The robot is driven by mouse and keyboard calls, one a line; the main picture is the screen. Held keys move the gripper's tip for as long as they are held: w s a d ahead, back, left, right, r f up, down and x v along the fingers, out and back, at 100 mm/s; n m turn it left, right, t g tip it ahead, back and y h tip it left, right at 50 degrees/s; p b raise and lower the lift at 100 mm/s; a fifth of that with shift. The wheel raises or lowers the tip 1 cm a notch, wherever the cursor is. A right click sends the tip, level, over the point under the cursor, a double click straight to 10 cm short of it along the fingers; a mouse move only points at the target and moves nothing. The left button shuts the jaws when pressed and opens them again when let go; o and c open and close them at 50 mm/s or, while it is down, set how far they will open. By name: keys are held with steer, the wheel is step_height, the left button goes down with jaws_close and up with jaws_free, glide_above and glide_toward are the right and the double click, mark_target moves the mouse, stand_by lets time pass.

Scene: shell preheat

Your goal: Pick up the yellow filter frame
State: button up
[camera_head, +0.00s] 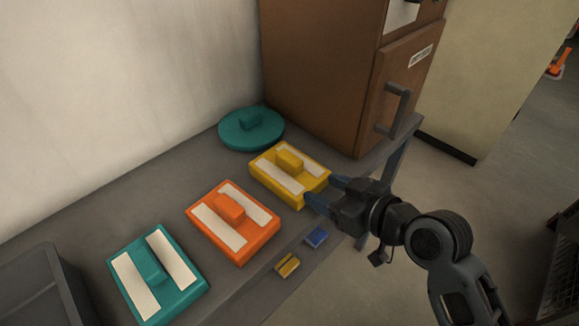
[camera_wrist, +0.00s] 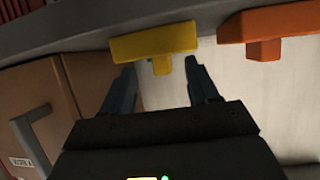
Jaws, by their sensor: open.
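The yellow filter frame (camera_head: 291,160) lies flat on the grey bench, with two pale strips and a raised block on top. My gripper (camera_head: 322,188) is at its right side, fingers open and pointing at it. In the wrist view, which is turned over, the yellow filter frame (camera_wrist: 152,42) is just beyond the fingertips. Its raised block lies between the two lines of the fingers of my gripper (camera_wrist: 161,72). Nothing is held. I cannot tell whether a fingertip touches the frame.
An orange frame (camera_head: 230,207) and a teal frame (camera_head: 153,276) lie left of it on the grey bench (camera_head: 120,208). A round teal lid (camera_head: 251,130) and a brown cabinet (camera_head: 320,70) stand behind. Small blue (camera_head: 316,238) and yellow (camera_head: 287,265) pieces sit at the front edge.

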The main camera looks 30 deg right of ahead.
mark_target(292, 158)
steer(key=shift+n+y, duration=0.5)
steer(key=w+r, duration=0.3)
steer(key=w, duration=0.1)
steer(key=shift+a, duration=0.3)
steer(key=shift+w+a, duration=0.1)
steer(key=shift+w, duration=0.1)
steer(key=p+x, duration=0.1)
steer(key=x, duration=0.6)
steer(key=shift+w+p, duration=0.2)
steer(key=shift+p, duration=0.15)
jaws_close()
